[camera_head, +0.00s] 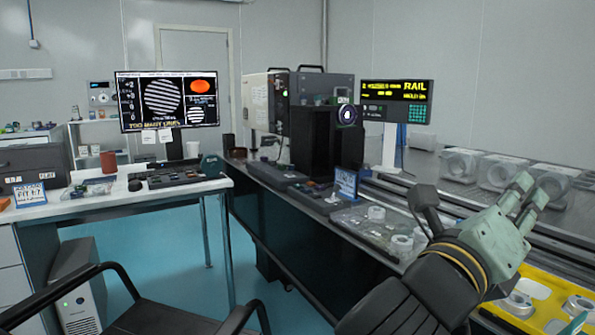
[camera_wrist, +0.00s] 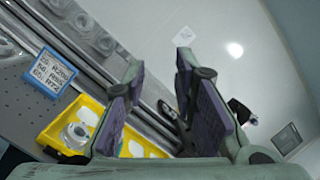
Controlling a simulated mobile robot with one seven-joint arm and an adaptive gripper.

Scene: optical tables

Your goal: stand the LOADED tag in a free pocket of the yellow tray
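The yellow tray (camera_head: 556,284) is at the bottom right of the head view, partly cut off by the frame. It holds round metal-and-glass parts. In the wrist view the yellow tray (camera_wrist: 50,131) lies at lower left, beyond my left finger and partly hidden by it. My gripper (camera_head: 531,191) is raised above the bench near the tray. Its two fingers also show in the wrist view (camera_wrist: 159,63), spread apart with nothing between the pads. I cannot make out a tag reading LOADED in either view.
A blue-framed label (camera_wrist: 50,72) stands beside the tray. Clear round-windowed housings (camera_head: 499,172) line the rail behind my gripper. A clear tray with optics (camera_head: 365,222) lies left of my arm. A black chair (camera_head: 165,318) stands on the floor at lower left.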

